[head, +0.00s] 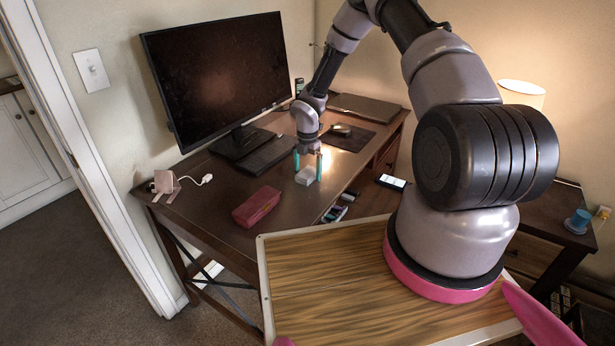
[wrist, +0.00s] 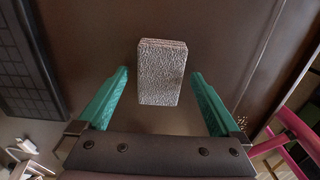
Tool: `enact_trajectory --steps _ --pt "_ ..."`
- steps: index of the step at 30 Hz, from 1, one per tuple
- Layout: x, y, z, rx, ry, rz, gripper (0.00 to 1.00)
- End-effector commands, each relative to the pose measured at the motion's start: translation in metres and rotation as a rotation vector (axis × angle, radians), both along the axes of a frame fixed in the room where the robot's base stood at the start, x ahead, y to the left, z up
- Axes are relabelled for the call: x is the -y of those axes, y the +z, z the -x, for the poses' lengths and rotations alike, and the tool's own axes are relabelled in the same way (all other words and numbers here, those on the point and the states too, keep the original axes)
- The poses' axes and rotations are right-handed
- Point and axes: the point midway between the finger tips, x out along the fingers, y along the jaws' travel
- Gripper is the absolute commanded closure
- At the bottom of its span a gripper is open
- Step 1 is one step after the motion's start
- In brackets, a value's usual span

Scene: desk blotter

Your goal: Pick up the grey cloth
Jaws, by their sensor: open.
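The grey cloth (head: 306,176) lies on the dark brown desk as a small folded block. In the wrist view the cloth (wrist: 161,72) has a speckled, rough texture and sits ahead of and between the fingers. My gripper (head: 308,166) has green fingers and points down over the cloth in the head view. In the wrist view my gripper (wrist: 160,95) is open, with a gap on both sides of the cloth and nothing held. The cloth is partly hidden by the fingers in the head view.
A dark red box (head: 256,207) lies in front of the cloth. A keyboard (head: 267,154) and a monitor (head: 218,75) stand behind and left. A mouse (head: 341,130) on a dark mat is to the right. A pink object (head: 165,184) and white cable are at the left end.

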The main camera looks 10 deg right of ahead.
Motion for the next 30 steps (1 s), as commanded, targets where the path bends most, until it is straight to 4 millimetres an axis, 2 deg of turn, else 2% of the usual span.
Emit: enact_trajectory --steps 2,9,16,19,30 --pt "0.000 0.000 0.000 0.000 0.000 0.000 0.00" --pt "0.000 0.000 0.000 0.000 0.000 0.000 0.85" --pt "0.000 0.002 0.000 0.000 0.000 0.000 0.85" --pt "0.000 0.009 0.000 0.000 -0.001 0.000 0.85" --pt "0.000 0.079 0.000 0.001 0.000 0.000 0.85"
